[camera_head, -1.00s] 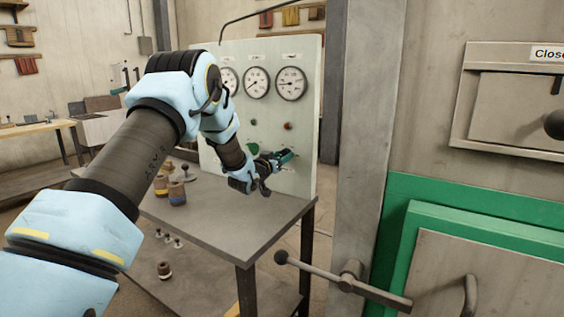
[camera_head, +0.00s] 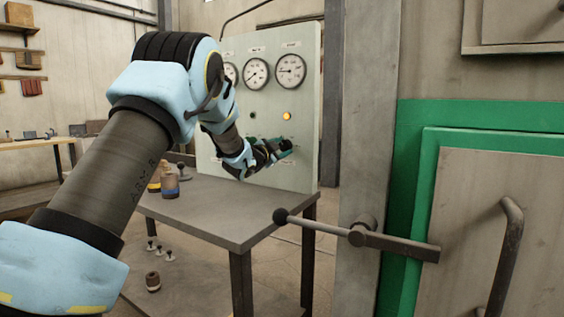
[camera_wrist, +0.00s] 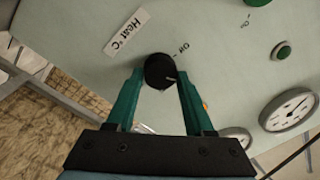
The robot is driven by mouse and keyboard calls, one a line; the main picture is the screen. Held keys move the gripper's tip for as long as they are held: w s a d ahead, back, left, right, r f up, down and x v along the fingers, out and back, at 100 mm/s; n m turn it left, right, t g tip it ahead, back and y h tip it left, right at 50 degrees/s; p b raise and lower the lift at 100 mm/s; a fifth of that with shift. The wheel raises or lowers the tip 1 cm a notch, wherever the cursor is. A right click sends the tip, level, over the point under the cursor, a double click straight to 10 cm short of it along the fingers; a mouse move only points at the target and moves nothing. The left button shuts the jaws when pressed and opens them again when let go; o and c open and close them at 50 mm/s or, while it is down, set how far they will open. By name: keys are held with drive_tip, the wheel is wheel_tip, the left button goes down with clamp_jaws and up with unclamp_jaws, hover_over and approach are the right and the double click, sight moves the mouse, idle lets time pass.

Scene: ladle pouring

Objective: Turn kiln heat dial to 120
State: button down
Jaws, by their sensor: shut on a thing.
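The heat dial (camera_wrist: 160,70) is a round black knob on the pale control panel (camera_head: 263,100), beside a tilted "Heat °C" label (camera_wrist: 127,30). "Off" is printed next to its rim. A thin pale mark shows on the knob's lower right side; I cannot read its setting. My gripper (camera_wrist: 161,76) has its two green fingers shut on the dial, one on each side. In the head view my gripper (camera_head: 280,148) is at the panel's lower right, and it hides the dial there.
Gauges (camera_head: 290,70) line the panel's top, above a lit amber lamp (camera_head: 287,115). A green button (camera_wrist: 282,50) shows in the wrist view. Below is a grey table (camera_head: 225,215) with jars (camera_head: 170,182). A ball-ended lever (camera_head: 320,227) sticks out from the right.

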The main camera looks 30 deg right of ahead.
drive_tip(key=m+b, duration=0.4)
drive_tip(key=b, duration=0.1)
drive_tip(key=m+b, duration=0.2)
drive_tip(key=m, duration=0.1)
drive_tip(key=shift+f+b, duration=0.4)
drive_tip(key=m+g+b, duration=0.1)
drive_tip(key=m+b, duration=0.4)
drive_tip(key=shift+r+m+h, duration=0.15)
drive_tip(key=shift+m+h, duration=0.15)
drive_tip(key=shift+m, duration=0.1)
drive_tip(key=shift+c, duration=1.4)
unclamp_jaws()
drive_tip(key=v, duration=1)
drive_tip(key=shift+a+b, duration=0.3)
drive_tip(key=shift+a, duration=0.05)
